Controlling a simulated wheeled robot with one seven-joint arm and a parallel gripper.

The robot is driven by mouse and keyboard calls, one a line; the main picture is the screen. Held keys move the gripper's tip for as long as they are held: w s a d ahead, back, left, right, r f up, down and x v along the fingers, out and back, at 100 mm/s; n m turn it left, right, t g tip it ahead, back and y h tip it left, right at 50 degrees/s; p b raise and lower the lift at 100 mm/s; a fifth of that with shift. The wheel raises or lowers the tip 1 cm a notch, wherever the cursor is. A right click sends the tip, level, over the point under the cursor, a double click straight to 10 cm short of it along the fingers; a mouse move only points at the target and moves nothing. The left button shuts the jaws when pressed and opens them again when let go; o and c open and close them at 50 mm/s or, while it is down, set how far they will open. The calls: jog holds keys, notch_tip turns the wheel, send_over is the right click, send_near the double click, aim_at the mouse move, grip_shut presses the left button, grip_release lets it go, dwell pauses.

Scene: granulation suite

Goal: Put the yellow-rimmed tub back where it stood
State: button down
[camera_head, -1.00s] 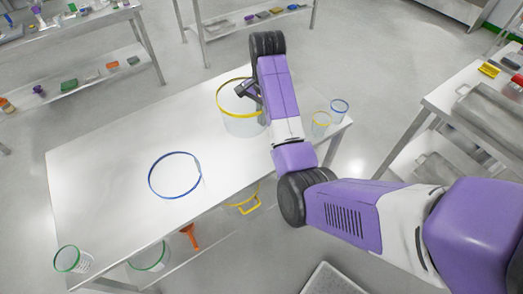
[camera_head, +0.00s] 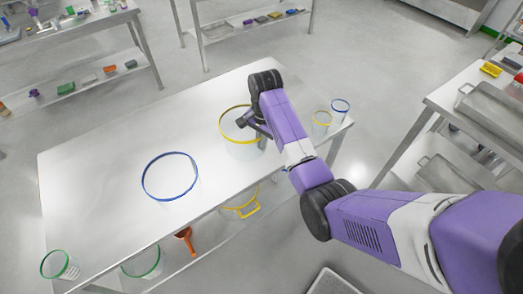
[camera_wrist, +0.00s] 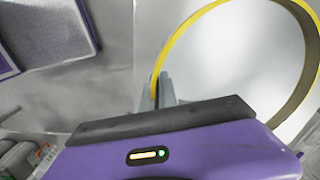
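The large yellow-rimmed tub (camera_head: 238,150), clear-walled and upright, is at the right half of the steel table (camera_head: 100,160). I cannot tell whether its base touches the tabletop. My gripper (camera_head: 250,121) is at the right side of its rim. In the wrist view, the yellow rim (camera_wrist: 187,33) runs down to my fingers (camera_wrist: 160,92) and passes between them, and they look shut on it. The fingertips are partly hidden by the gripper body. A large blue-rimmed tub (camera_head: 165,200) is to the left on the table, apart from it.
A small yellow-rimmed tub (camera_head: 321,122) and a small blue-rimmed one (camera_head: 340,108) stand at the table's right end. A green-rimmed tub (camera_head: 58,266) is at the near left corner. Under the table are another yellow-rimmed tub (camera_head: 243,207) and an orange funnel (camera_head: 186,238). The table's middle left is clear.

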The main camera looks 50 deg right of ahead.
jog(key=shift+f, duration=2.25)
jog(key=shift+f, duration=0.15)
jog(key=c, duration=1.7)
grip_release()
jog(key=r, duration=1.2)
jog(key=shift+s+r, duration=0.2)
jog(key=shift+s, duration=0.05)
